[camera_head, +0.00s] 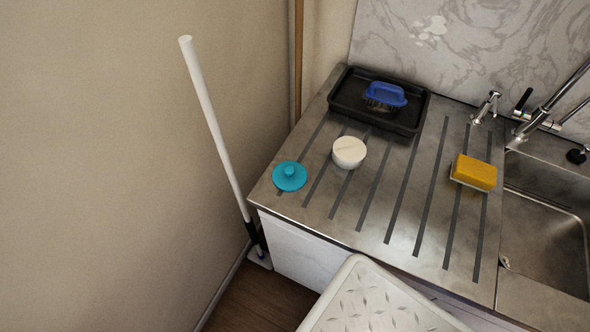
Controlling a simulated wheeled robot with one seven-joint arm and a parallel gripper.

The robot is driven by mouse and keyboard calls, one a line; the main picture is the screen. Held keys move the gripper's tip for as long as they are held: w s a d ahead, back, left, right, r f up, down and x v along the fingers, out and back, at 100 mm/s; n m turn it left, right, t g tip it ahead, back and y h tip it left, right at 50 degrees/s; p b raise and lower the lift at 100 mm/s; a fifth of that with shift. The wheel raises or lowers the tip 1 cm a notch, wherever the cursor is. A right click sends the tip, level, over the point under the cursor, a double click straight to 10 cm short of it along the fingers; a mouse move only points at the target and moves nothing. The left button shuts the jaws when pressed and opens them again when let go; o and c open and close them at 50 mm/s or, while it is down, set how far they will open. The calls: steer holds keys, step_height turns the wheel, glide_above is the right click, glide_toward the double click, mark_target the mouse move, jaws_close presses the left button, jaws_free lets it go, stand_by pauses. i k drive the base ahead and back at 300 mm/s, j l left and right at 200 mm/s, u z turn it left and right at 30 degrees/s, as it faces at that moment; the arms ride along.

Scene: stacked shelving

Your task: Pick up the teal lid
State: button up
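The teal lid (289,177) is a round disc with a small knob on top. It lies knob up on the metal draining board (405,225), close to its front left corner. Nothing covers it and nothing touches its sides. My gripper is not in the head camera view, so I cannot see its state.
A white round container (349,152) stands right of the lid, a small gap away. Behind are a black tray (345,93) and blue brush (385,94). A yellow sponge (474,172) and sink (545,235) are right. A white-handled mop (215,125) leans at left.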

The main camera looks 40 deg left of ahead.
mark_target(289, 176)
steer(key=k+l+u, duration=0.2)
steer(key=k+l, duration=0.2)
steer(key=j+u, duration=0.15)
steer(key=u, duration=0.25)
steer(key=i+u, duration=0.15)
steer(key=u, duration=0.3)
steer(key=i+j+u, duration=0.1)
steer(key=u, duration=0.3)
steer(key=i+j+u, duration=0.1)
steer(key=u, duration=0.35)
